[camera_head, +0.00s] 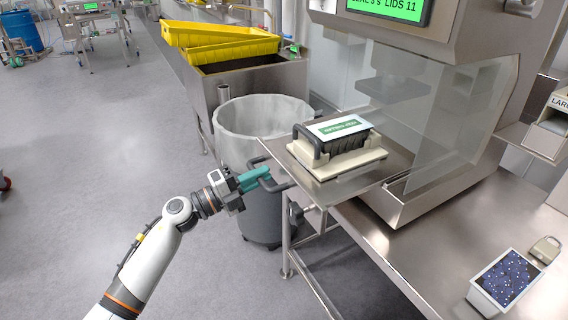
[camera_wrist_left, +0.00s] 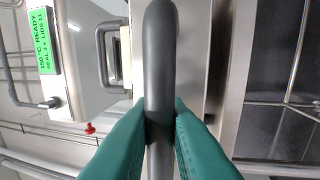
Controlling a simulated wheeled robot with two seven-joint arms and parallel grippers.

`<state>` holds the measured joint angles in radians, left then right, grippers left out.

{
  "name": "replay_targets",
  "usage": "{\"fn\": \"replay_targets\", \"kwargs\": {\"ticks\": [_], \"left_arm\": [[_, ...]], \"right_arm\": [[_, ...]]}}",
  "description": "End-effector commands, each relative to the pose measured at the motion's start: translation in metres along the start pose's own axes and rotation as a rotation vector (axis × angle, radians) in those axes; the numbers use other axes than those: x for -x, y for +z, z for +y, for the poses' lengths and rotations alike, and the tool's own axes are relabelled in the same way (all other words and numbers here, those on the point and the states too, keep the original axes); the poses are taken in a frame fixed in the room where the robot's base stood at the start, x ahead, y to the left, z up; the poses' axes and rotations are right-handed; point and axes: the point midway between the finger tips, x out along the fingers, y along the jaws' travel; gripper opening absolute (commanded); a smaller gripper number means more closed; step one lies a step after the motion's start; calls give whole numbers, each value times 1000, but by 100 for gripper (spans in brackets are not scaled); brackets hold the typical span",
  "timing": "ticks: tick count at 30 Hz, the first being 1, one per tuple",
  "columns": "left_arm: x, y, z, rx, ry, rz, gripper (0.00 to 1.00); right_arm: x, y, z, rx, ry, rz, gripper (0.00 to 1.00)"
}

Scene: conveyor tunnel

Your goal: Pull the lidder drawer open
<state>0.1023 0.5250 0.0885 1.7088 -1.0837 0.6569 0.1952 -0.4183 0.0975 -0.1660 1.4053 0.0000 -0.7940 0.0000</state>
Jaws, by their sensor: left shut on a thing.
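The lidder (camera_head: 440,60) is a steel machine with a green screen and a clear guard. Its drawer (camera_head: 297,172), a flat steel plate, sticks out to the left beyond the guard. A cream block with a dark-handled, green-labelled tool (camera_head: 340,135) sits on it. The drawer's dark bar handle (camera_head: 278,187) is at its left edge. My left gripper (camera_head: 262,180) has teal fingers shut on this handle. In the left wrist view, the grey bar (camera_wrist_left: 160,60) runs between the fingers (camera_wrist_left: 160,130). My right gripper is not in view.
A grey bin (camera_head: 262,118) with a pale liner stands behind my left gripper. Yellow crates (camera_head: 220,42) rest on a steel cart beyond. A tray with a dark speckled surface (camera_head: 505,278) lies on the steel bench at the right.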

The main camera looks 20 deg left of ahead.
Motion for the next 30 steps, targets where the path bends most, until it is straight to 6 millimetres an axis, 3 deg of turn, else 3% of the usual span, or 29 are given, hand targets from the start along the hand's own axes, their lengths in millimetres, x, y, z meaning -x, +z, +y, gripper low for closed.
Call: {"fn": "replay_targets", "kwargs": {"ticks": [6, 12, 28, 29, 30], "left_arm": [[42, 0, 6, 1, -5, 0, 0], [62, 0, 10, 0, -3, 0, 0], [69, 0, 12, 1, -1, 0, 0], [69, 0, 12, 1, -1, 0, 19], [69, 0, 12, 1, -1, 0, 26]], "right_arm": [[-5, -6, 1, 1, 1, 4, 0], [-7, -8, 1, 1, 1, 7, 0], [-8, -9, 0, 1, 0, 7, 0], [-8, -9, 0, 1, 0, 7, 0], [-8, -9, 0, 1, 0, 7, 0]]}}
